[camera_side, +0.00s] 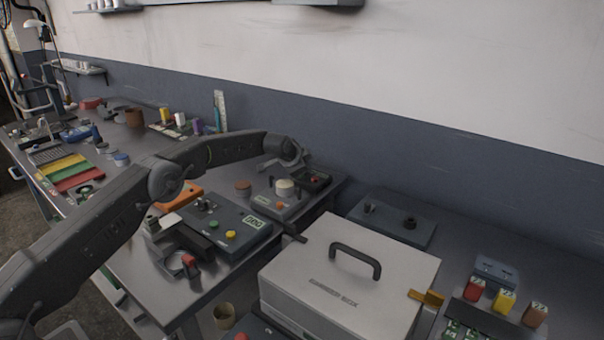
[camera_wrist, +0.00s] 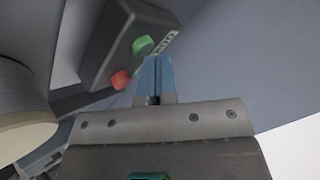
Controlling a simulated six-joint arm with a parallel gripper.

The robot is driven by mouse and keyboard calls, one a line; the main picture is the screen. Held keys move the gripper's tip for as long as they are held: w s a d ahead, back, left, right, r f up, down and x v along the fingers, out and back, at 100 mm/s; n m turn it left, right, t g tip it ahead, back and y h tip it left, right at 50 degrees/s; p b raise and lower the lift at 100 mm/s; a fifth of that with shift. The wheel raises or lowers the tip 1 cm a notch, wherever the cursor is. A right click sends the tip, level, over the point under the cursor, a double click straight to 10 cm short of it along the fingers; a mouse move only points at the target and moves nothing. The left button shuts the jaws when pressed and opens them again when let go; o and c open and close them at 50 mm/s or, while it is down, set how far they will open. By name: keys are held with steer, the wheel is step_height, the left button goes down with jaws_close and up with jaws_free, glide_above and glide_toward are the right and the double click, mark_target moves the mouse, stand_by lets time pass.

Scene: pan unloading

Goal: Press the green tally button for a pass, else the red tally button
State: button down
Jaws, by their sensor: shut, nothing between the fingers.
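The tally box (camera_wrist: 112,40) is a dark grey block with a green tally button (camera_wrist: 142,45) and a red tally button (camera_wrist: 121,79). A pale label with lettering lies beside the green button. In the side view the red button (camera_side: 314,180) shows on the dark box beyond my arm's end; I cannot make out the green one there. My gripper (camera_wrist: 157,60) is shut and empty. Its blue fingertips appear just beside the green button in the wrist view; I cannot tell whether they touch it.
A cream round piece (camera_side: 285,186) on a grey unit stands in front of the tally box; it is close at the left in the wrist view (camera_wrist: 25,105). A dark console (camera_side: 232,212) with green and yellow buttons lies left. A white handled case (camera_side: 400,262) stands right.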

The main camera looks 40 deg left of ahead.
stand_by(0.4)
steer(key=shift+r, duration=0.85)
steer(key=shift+r, duration=2.55)
